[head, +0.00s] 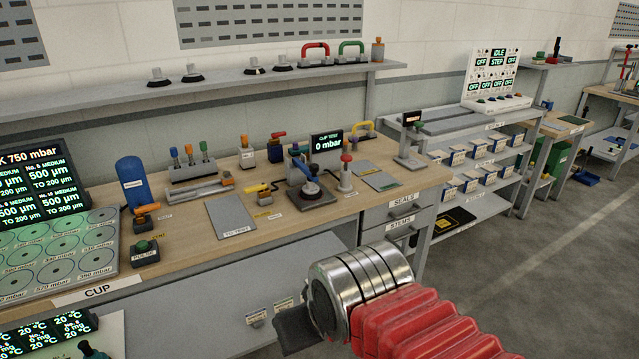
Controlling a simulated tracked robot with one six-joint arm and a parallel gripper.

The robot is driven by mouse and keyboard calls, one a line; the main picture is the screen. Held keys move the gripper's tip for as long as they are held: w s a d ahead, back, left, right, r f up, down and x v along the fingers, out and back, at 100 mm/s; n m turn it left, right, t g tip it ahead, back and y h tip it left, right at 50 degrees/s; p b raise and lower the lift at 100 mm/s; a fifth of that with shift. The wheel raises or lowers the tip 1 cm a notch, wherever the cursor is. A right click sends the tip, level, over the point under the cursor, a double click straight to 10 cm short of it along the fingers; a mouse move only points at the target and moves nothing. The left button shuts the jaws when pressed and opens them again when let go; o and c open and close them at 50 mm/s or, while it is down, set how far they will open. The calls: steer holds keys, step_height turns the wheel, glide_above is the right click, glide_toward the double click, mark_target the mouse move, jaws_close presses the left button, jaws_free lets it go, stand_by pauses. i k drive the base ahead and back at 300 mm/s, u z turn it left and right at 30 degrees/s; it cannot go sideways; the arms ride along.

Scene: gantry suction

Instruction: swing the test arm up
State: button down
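The cup test station (312,196) stands on the wooden bench near the middle of the head view. It has a dark square base. Its small blue and grey arm (297,168) stands on the base, with a round disc at its lower front. I cannot tell the arm's exact angle at this size. A black display (326,142) behind it reads "CUP TEST 0 mbar". My gripper (294,329) is at the bottom of the view, in front of the bench and well apart from the station. Only a dark part of it shows; its fingertips are not clear.
A red-topped post (346,173) stands close right of the station. A yellow-handled valve (262,194) is close left. A shelf (220,85) runs above the bench. Open floor (540,290) is at right.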

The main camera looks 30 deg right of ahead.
mark_target(310, 173)
steer(key=i, duration=1.45)
steer(key=u, duration=0.05)
